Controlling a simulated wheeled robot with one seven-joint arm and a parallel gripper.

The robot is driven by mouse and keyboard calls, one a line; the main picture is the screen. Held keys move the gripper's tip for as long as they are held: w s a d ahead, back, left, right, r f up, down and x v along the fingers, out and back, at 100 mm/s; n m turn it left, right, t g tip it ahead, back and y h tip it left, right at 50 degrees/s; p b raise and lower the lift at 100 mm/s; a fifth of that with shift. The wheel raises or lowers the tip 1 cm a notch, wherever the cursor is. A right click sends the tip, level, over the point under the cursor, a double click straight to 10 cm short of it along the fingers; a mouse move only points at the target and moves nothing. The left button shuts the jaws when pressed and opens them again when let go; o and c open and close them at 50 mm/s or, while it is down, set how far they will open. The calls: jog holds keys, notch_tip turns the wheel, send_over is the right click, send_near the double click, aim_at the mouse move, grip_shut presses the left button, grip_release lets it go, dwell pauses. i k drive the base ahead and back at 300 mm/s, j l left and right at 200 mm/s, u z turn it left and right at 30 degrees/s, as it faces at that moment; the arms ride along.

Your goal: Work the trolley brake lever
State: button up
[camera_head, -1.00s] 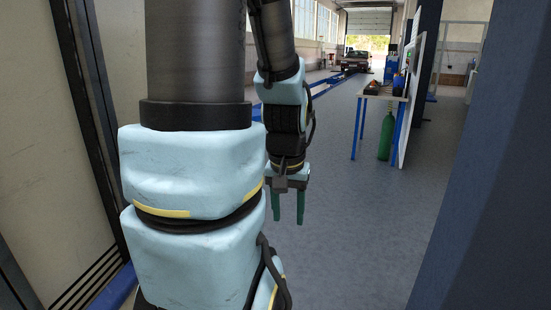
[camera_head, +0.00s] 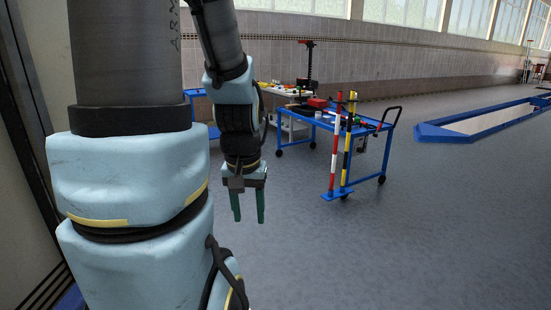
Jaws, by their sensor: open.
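A blue trolley (camera_head: 367,190) on black wheels stands right of the middle, some way off. It has a black push handle (camera_head: 393,109) at its right end and small items on top. I cannot make out a brake lever; it is too small or hidden. My gripper (camera_head: 249,216) hangs in the foreground with its two green fingers pointing down and apart. It is open, empty and well clear of the trolley.
A red-white post and a yellow-black post (camera_head: 347,150) stand on a blue base at the trolley's front. A light worktable (camera_head: 290,97) with tools is behind. A blue-edged pit (camera_head: 430,132) lies right. The grey floor (camera_head: 400,250) ahead is clear.

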aim_at(380, 126)
jog(key=i+u, duration=0.4)
jog(key=i, duration=3.5)
jog(key=i+j+z, duration=0.1)
jog(key=i+z, duration=0.15)
jog(key=i, duration=0.3)
jog(key=i+j+z, duration=0.2)
jog(key=i, duration=0.3)
jog(key=i+j+z, duration=0.25)
jog(key=i, duration=0.3)
jog(key=i+j+z, duration=0.25)
jog(key=z, duration=0.2)
jog(key=i+j+z, duration=0.35)
jog(key=z, duration=0.15)
jog(key=i+j+z, duration=0.2)
jog(key=j+z, duration=0.25)
jog(key=i+j+z, duration=0.1)
jog(key=j+z, duration=0.35)
jog(key=j, duration=0.15)
jog(key=j+z, duration=0.3)
jog(key=j, duration=0.5)
jog(key=i, duration=0.05)
